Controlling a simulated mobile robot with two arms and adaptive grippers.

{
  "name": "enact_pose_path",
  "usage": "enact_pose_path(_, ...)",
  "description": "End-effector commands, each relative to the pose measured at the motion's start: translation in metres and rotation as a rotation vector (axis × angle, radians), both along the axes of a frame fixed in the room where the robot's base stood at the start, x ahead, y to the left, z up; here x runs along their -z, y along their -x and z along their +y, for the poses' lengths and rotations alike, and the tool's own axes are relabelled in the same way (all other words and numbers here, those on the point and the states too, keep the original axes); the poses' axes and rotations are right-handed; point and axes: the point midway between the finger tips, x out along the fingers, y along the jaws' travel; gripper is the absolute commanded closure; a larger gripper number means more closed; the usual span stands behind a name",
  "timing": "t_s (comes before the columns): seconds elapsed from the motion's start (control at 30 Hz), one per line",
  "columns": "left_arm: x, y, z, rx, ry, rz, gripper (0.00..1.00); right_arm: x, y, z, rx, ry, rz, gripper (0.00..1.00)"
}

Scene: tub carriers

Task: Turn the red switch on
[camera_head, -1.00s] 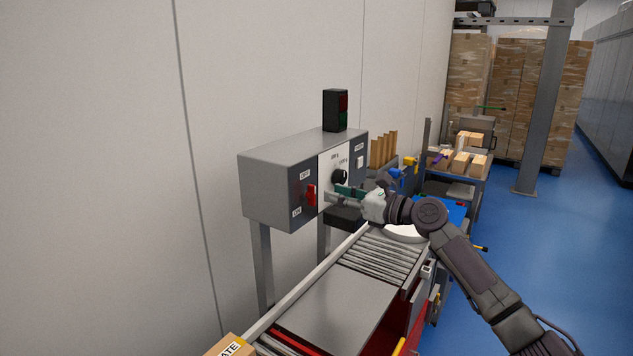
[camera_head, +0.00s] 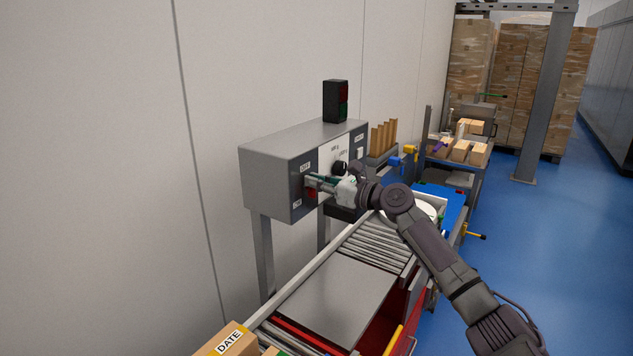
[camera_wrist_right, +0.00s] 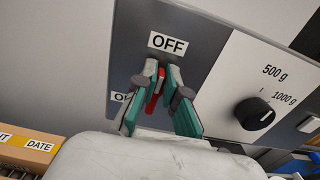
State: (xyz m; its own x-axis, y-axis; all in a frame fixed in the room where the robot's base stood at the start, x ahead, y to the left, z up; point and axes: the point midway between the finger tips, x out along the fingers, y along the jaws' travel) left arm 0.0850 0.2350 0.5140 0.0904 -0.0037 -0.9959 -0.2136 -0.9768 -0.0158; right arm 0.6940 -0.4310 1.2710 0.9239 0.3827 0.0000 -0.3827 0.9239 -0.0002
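The red switch (camera_head: 311,192) is on the dark front panel of the grey control box (camera_head: 275,165), between an OFF label above and an ON label below. In the right wrist view the red switch (camera_wrist_right: 155,90) shows between the fingers, below the OFF label (camera_wrist_right: 168,43); the ON label is partly covered by a finger. My right gripper (camera_head: 309,181) is at the panel, its fingers (camera_wrist_right: 162,70) parted, one on each side of the switch. Some grey panel shows between the switch and the right finger; contact with the left finger is unclear. My left gripper is out of view.
A black dial (camera_wrist_right: 254,113) marked 500 g and 1000 g is beside the switch. A dark signal light (camera_head: 336,101) stands on the box. A roller conveyor (camera_head: 375,245) runs below, with a DATE carton (camera_head: 228,341) at its near end. Blue floor is free at right.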

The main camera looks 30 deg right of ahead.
Motion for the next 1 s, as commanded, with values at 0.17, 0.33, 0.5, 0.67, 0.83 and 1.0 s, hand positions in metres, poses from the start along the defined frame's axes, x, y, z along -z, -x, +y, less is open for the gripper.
enact_pose_path(0.17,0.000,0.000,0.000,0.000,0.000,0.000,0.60,0.000,0.000,0.000,0.000,0.000,0.000,1.00)
enact_pose_path(0.33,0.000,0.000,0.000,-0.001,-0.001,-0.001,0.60,0.000,0.000,0.000,0.000,0.018,-0.007,1.00)
enact_pose_path(0.5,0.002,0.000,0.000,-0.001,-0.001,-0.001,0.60,0.000,0.001,0.002,-0.001,0.076,-0.033,1.00)
enact_pose_path(0.67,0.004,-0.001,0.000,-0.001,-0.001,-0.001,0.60,0.001,0.002,0.004,0.000,0.176,-0.074,1.00)
enact_pose_path(0.83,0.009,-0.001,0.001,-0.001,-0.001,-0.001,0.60,0.003,0.003,0.007,-0.001,0.319,-0.132,1.00)
enact_pose_path(1.0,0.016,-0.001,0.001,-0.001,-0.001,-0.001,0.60,0.005,0.004,0.010,0.000,0.469,-0.195,1.00)
